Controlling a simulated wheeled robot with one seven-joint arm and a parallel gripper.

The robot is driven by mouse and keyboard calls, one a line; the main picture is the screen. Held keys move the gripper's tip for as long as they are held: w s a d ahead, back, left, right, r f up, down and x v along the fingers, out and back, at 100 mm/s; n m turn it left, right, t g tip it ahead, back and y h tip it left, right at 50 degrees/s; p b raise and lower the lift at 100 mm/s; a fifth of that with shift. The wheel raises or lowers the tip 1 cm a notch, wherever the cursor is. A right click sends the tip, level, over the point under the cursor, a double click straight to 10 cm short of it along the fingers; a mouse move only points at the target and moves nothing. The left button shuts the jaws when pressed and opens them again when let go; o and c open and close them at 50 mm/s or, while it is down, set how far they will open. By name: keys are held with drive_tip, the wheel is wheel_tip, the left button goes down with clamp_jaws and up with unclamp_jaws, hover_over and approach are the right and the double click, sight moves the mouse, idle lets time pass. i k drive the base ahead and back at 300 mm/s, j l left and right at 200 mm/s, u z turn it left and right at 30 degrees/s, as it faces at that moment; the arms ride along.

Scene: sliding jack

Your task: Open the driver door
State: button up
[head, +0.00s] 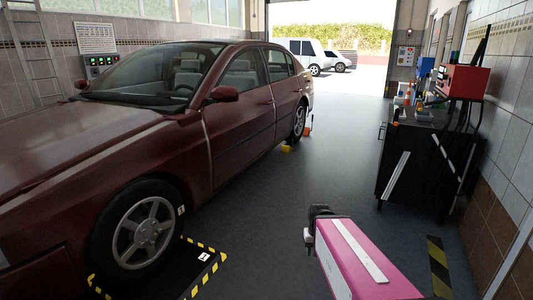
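The dark red car (60,150) fills the left half of the head view, its nose toward me. Its driver door (240,122) faces the open floor and looks shut. A thin pale line runs down the door's front edge. The side mirror (223,94) sticks out near the front of the door window. The door handle is too small to make out clearly. My pink arm enters at bottom right. The dark end part of my gripper (313,226) is in front of the arm, over the floor and well apart from the door. Its fingers cannot be made out.
A black workbench (408,165) with tools and a red box (463,81) stands along the right wall. A yellow-black striped plate (205,270) lies by the front wheel (142,232). The grey floor (310,170) between car and bench is clear toward the open garage doorway.

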sight(241, 125)
drive_tip(key=i+j, duration=0.1)
drive_tip(key=i, duration=3.9)
drive_tip(key=l+z, duration=0.05)
drive_tip(key=l, duration=0.05)
